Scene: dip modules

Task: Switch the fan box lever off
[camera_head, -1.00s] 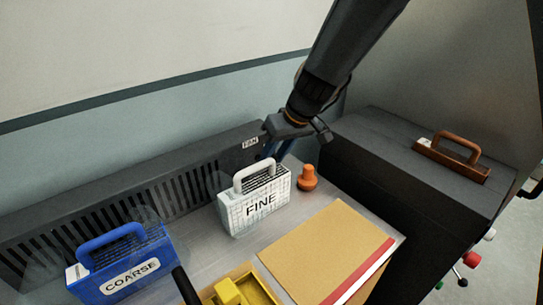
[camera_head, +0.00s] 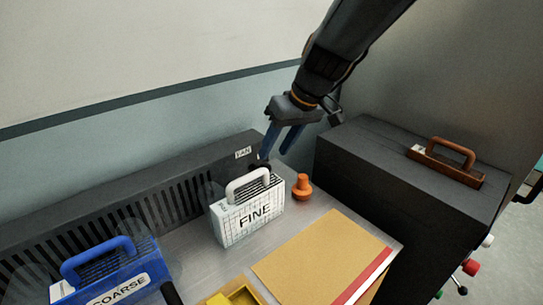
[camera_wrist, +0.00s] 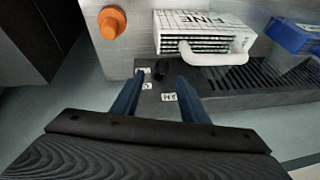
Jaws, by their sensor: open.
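The fan box (camera_head: 180,180) is a long dark slotted box along the wall, with a white FAN label (camera_head: 243,153) at its right end. It also shows in the wrist view (camera_wrist: 255,100), where the label (camera_wrist: 169,97) sits near the fingertips. The small black lever (camera_wrist: 161,69) stands beside two small white labels. In the wrist view it appears between the fingertips, with no visible contact. My gripper (camera_head: 275,153) is open and empty above the box's right end, fingers pointing down; its blue fingers also show in the wrist view (camera_wrist: 160,78). The lever's exact setting is unclear.
The white FINE cartridge (camera_head: 247,220) stands close in front of the box's right end. An orange knob-shaped object (camera_head: 302,188) is beside it. The blue COARSE cartridge (camera_head: 105,275) is at left. A tan board (camera_head: 320,255) lies in front, and a dark cabinet (camera_head: 380,165) stands at right.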

